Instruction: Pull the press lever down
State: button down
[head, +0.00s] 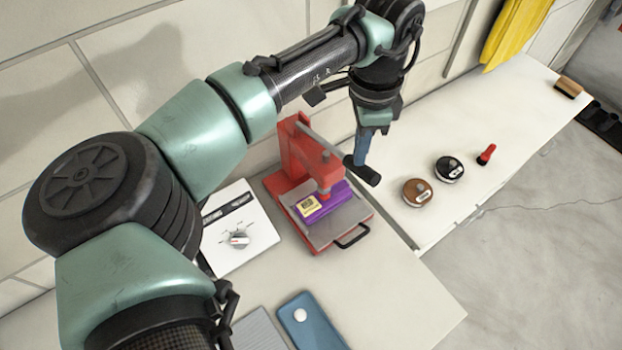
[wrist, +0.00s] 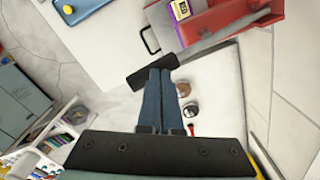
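The red press (head: 291,158) stands on the white bench and shows in part in the wrist view (wrist: 225,18). Its lever is a grey rod (head: 322,138) sloping down to the right, ending in a black handle (head: 362,171). The handle also shows in the wrist view (wrist: 150,65). My gripper (head: 361,160) points down with its blue fingers at the handle. In the wrist view the fingers (wrist: 160,74) are side by side, shut, with tips overlapping the handle; exact contact cannot be told. A purple box with a yellow label (head: 322,203) lies on the press plate under the ram.
A white dial panel (head: 240,228) stands left of the press, with a blue tray (head: 311,322) in front. Two round tins (head: 417,192) (head: 449,168) and a red-and-black item (head: 486,154) lie to the right.

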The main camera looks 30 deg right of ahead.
jog(key=shift+s+f+b, duration=0.25)
jog(key=shift+f+b, duration=0.1)
jog(key=shift+f, duration=0.5)
jog(key=shift+s+f+b, duration=0.2)
jog(key=shift+f+b, duration=0.1)
jog(key=shift+f, duration=0.5)
jog(key=shift+r, duration=0.1)
notch_tip(320, 180, up, 17)
jog(key=p, duration=1.4)
